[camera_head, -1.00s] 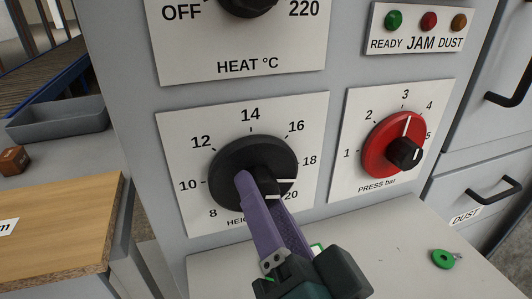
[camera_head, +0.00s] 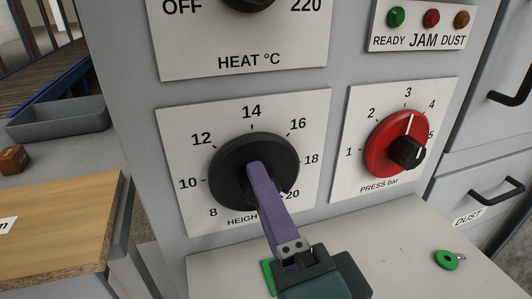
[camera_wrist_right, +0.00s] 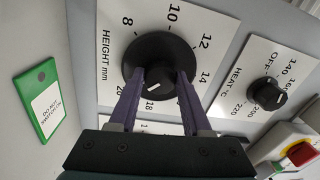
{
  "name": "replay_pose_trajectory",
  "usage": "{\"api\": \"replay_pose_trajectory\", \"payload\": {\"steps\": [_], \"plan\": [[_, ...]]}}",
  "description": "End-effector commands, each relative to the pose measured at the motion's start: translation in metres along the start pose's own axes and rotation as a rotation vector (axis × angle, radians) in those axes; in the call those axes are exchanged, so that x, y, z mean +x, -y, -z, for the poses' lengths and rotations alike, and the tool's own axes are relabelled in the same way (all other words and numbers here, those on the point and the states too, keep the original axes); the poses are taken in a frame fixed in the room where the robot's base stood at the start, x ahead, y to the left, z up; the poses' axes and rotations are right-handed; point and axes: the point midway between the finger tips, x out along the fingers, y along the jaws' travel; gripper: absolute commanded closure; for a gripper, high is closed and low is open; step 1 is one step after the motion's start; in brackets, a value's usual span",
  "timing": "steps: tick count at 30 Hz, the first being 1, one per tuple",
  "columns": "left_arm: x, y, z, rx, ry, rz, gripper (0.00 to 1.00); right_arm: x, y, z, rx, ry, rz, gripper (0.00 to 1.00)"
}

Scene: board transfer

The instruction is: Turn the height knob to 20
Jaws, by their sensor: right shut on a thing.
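The black height knob (camera_head: 228,170) sits on a white plate with numbers from 8 to 20, in the lower middle of the head view. It also shows in the right wrist view (camera_wrist_right: 150,50). My right gripper (camera_head: 266,178) is shut on the knob's raised grip, with one purple finger on each side in the wrist view (camera_wrist_right: 159,77). A short white line on the grip shows there, slanting toward the 18 to 20 side; its exact reading I cannot tell. In the head view, the near finger hides the line. My left gripper is in neither view.
The red press knob (camera_head: 385,150) is right of the height plate, and the heat dial (camera_head: 250,3) is above it. A wooden board (camera_head: 60,225) is at left.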

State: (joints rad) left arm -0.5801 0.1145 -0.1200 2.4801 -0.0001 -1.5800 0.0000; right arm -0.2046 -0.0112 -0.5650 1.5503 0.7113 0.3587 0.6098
Motion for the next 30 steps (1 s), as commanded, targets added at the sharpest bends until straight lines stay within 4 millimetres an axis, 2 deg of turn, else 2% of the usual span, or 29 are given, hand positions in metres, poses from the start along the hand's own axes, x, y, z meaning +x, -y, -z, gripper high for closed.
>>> {"api": "replay_pose_trajectory", "payload": {"steps": [11, 12, 19, 26, 30], "plan": [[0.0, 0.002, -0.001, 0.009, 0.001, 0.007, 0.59, 0.0, 0.0, 0.0, 0.008, -0.001, 0.0, 1.0], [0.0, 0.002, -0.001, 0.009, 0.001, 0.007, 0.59, 0.0, 0.0, 0.0, 0.008, -0.001, 0.0, 0.47], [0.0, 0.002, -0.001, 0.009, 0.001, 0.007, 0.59, 0.0, 0.0, 0.0, 0.006, 0.0, 0.0, 0.22], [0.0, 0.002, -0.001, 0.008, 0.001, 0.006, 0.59, 0.0, 0.0, 0.0, 0.005, 0.0, 0.0, 0.22], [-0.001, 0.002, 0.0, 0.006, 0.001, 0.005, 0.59, -0.012, -0.001, 0.0, 0.004, 0.001, -0.003, 0.22]]}}
